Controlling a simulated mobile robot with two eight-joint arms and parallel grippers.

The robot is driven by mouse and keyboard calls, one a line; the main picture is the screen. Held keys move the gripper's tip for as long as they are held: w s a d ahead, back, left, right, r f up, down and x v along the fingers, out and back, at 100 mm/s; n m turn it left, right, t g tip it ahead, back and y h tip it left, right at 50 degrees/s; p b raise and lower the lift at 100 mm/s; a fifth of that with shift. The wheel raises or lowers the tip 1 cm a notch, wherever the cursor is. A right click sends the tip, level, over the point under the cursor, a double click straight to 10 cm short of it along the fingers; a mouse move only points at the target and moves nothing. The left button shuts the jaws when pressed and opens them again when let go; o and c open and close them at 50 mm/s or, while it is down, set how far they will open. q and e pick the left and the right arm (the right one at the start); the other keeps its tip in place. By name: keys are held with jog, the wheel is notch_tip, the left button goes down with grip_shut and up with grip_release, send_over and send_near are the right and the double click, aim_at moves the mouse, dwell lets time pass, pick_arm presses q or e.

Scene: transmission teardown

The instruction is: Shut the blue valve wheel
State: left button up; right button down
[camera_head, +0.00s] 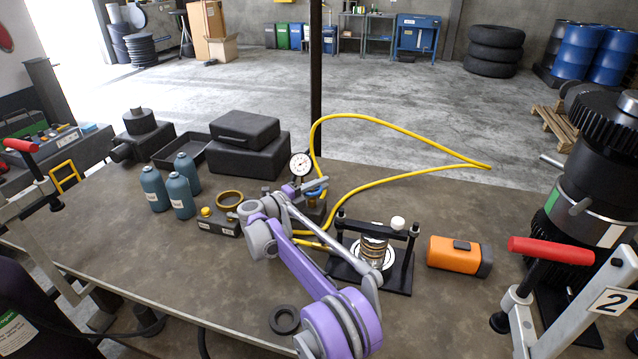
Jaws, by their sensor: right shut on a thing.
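The blue valve wheel (317,192) sits on a small dark valve block (313,212) near the table's middle, below a round white pressure gauge (301,165). A yellow hose (400,131) runs from beside the block. My right gripper (308,188), on the purple and grey arm, is at the wheel from the left and is shut on it. The arm hides part of the block and of the wheel. My left gripper is not in view.
A black press frame (397,276) with a coil stands to the right, then an orange box (458,256). A dark ring (284,319) is in front. A red-handled clamp (563,251) stands at the right.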

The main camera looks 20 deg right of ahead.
jog(key=shift+g, duration=0.3)
jog(key=c, duration=1.1)
grip_release()
jog(key=shift+c, duration=0.2)
jog(key=b+v, duration=0.1)
jog(key=v, duration=0.9)
jog(key=shift+a, duration=0.35)
jog(key=shift+s+f, duration=0.1)
